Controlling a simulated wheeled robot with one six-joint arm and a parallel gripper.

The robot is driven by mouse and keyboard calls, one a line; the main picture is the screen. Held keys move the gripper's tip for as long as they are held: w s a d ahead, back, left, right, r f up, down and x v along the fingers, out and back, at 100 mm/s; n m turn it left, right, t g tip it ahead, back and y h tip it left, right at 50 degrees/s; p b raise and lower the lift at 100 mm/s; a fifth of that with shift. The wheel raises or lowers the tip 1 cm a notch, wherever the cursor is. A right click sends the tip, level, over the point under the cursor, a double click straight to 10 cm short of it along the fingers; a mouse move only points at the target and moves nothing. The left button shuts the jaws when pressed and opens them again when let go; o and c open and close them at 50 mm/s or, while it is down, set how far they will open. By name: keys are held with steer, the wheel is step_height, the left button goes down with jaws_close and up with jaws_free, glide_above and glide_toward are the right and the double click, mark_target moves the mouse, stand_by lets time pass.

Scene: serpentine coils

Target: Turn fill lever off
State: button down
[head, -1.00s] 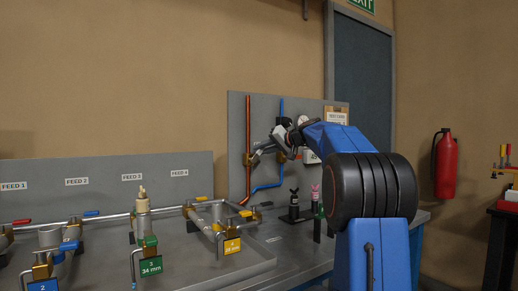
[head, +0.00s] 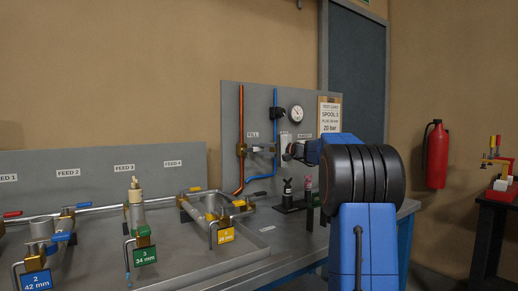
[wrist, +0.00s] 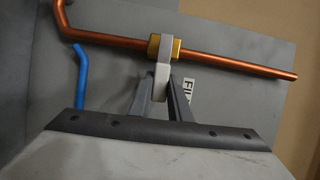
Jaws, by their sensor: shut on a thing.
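The fill lever is a pale grey handle on a brass valve (head: 241,149) on the copper pipe (head: 241,110), just left of the FILL label in the head view. The wrist view shows the lever (wrist: 164,72) standing out from the brass valve body (wrist: 166,46), across the line of the copper pipe (wrist: 230,64). My gripper (wrist: 164,95) is shut on the lever's outer end, with a dark finger on each side. In the head view my gripper (head: 275,149) reaches in from the right, roughly level.
A blue pipe (head: 275,125) runs right of the copper one, with a gauge (head: 296,114) beside it. Dark stands (head: 288,195) stand on the bench below my arm. A tray (head: 185,262) with feed fittings lies to the left.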

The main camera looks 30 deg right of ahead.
steer(key=shift+f, duration=0.25)
stand_by(0.3)
steer(key=c, duration=1.6)
jaws_free()
steer(key=shift+c, duration=0.2)
steer(key=shift+m, duration=0.3)
steer(key=shift+s, duration=0.1)
steer(key=v, duration=1.7)
steer(key=shift+d+f, duration=0.2)
steer(key=shift+s, duration=0.15)
